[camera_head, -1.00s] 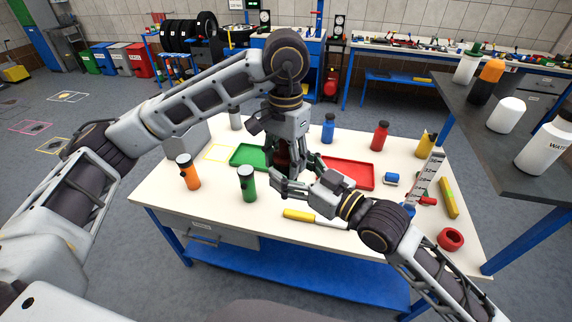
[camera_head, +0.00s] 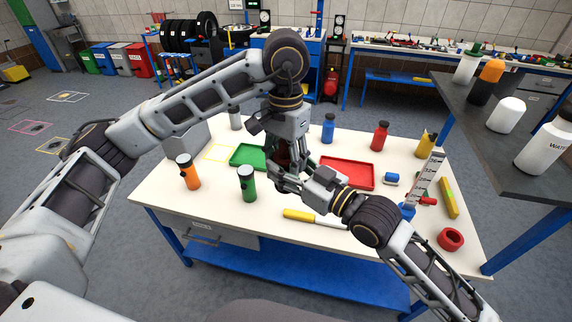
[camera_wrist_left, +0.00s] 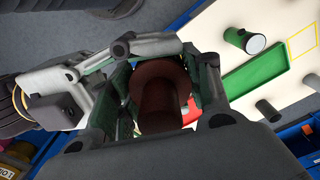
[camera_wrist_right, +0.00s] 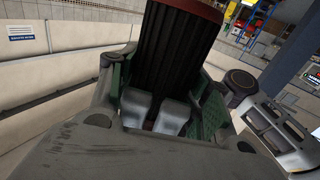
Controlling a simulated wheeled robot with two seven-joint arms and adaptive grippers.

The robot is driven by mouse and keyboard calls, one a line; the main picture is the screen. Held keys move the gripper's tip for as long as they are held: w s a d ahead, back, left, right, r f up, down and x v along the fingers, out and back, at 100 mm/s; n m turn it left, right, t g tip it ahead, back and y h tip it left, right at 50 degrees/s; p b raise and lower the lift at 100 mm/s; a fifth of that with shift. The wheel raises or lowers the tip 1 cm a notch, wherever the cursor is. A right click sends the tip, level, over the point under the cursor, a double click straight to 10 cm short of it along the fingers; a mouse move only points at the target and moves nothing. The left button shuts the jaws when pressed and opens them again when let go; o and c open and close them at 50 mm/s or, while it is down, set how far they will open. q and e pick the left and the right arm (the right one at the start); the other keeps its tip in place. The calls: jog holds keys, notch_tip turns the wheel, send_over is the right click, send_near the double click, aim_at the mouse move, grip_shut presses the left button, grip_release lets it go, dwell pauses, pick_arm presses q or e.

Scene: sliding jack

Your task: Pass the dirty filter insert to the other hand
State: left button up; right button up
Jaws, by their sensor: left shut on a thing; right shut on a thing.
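The dirty filter insert is a dark ribbed cylinder (camera_wrist_right: 178,50) with a reddish-brown end, which shows in the left wrist view (camera_wrist_left: 160,85). It is held above the table between both hands and is mostly hidden in the head view. My left gripper (camera_head: 287,155) points down from above and is shut on the insert by its brown end. My right gripper (camera_head: 281,178) comes in from the lower right, just below the left one, and is shut on the ribbed body. In the right wrist view its green-padded fingers (camera_wrist_right: 165,100) flank the cylinder.
A green tray (camera_head: 240,154) and a red tray (camera_head: 350,184) lie behind the hands. A green bottle (camera_head: 247,184), an orange bottle (camera_head: 188,172) and a yellow-handled tool (camera_head: 300,214) stand or lie near the front. The table's front left is clear.

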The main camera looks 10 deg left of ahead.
pick_arm(q)
jog(key=o, duration=1.1)
jog(key=shift+r, duration=5.95)
